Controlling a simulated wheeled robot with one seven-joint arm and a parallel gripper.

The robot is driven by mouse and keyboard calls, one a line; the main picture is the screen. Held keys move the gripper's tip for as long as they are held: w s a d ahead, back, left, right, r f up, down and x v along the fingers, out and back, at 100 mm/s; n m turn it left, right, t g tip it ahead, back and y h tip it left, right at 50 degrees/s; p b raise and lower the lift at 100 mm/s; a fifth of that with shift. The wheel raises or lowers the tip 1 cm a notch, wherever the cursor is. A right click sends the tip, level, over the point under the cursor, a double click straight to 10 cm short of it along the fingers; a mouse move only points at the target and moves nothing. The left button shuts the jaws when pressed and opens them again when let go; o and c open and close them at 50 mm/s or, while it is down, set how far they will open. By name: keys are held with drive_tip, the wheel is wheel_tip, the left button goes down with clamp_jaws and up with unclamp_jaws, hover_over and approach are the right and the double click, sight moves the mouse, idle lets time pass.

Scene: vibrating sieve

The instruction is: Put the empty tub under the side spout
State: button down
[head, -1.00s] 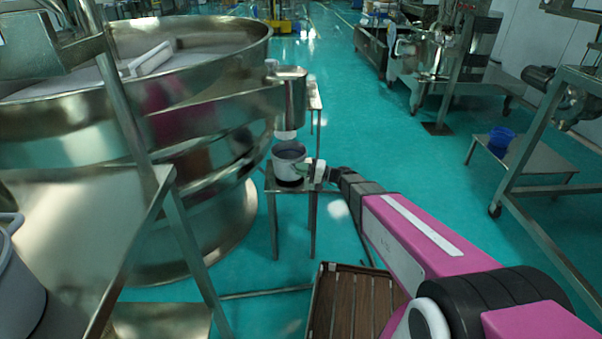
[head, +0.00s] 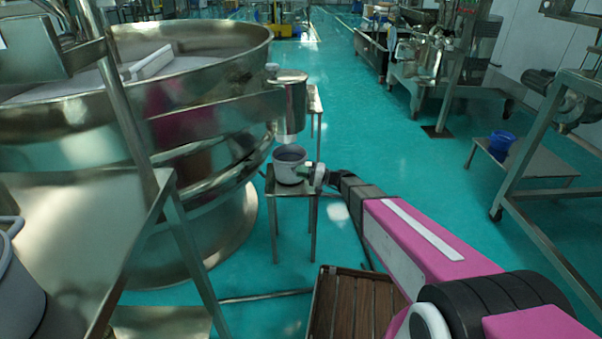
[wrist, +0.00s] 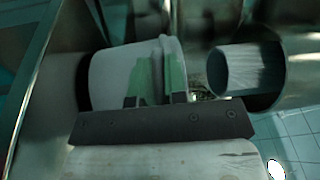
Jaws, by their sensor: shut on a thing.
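The empty tub (head: 287,172) is a small pale grey round pot with an open, dark-looking inside. It stands upright at the top of a small metal stand (head: 284,190) and appears to touch it. The side spout (head: 291,108) of the big sieve is a metal cylinder just above the tub, with a gap between them. My gripper (head: 309,176) reaches in from the right and is shut on the tub's side. In the wrist view, the green fingers (wrist: 156,76) press on the tub (wrist: 110,76), and the spout's open end (wrist: 280,82) is to the right.
The large round sieve (head: 200,125) fills the left side. A metal frame leg (head: 125,110) stands in front of it. A slatted brown platform (head: 345,305) is at the bottom centre. A blue container (head: 502,140) sits on a low shelf at right.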

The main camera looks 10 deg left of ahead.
drive_tip(key=shift+f, duration=0.35)
idle(0.3)
drive_tip(key=c, duration=1.1)
unclamp_jaws()
drive_tip(key=d, duration=0.7)
drive_tip(key=d+f, duration=0.1)
drive_tip(key=d, duration=0.2)
drive_tip(key=shift+w+d+f, duration=0.1)
drive_tip(key=shift+w+d, duration=0.05)
drive_tip(key=shift+d, duration=0.25)
